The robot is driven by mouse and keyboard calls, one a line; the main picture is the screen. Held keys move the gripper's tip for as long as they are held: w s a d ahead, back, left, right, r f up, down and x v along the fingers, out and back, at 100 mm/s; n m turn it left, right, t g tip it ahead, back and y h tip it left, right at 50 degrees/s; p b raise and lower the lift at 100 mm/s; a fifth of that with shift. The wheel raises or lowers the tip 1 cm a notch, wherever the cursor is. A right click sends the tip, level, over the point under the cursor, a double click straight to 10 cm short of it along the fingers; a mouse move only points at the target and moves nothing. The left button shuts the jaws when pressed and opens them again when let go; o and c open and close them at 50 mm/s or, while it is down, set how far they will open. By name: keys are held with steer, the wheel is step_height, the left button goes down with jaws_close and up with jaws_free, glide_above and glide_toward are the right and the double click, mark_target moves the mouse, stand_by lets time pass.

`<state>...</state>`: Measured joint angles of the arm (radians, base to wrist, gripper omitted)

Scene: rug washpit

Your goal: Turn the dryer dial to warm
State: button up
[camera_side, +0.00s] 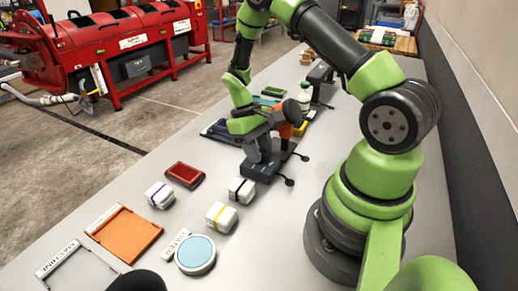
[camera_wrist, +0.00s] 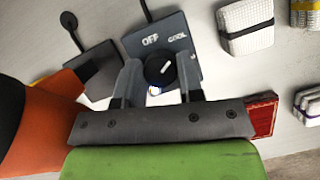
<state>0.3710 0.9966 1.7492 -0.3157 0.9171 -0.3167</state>
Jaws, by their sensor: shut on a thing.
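The dryer dial (camera_wrist: 160,68) is a round black knob with a white pointer line, on a dark blue-grey control box (camera_wrist: 135,44). The labels OFF and COOL show on the box above the knob; no WARM label is visible, and part of the box is hidden by my gripper. The pointer slants up and to the right, roughly toward the COOL side. My gripper (camera_wrist: 159,78) has one finger on each side of the knob and is shut on it. In the side view my gripper (camera_side: 262,153) is lowered onto the box (camera_side: 259,174), and the knob is hidden.
A second dark box (camera_wrist: 98,68) and an orange object (camera_wrist: 50,95) are close beside my gripper. Banded white bundles (camera_side: 221,217), a dark red tray (camera_side: 184,174), an orange tray (camera_side: 125,233) and a round blue-topped dish (camera_side: 195,254) lie nearby.

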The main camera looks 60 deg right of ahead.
steer(key=shift+m+y, duration=0.4)
steer(key=shift+m, duration=0.7)
steer(key=o, duration=0.9)
steer(key=v, duration=1)
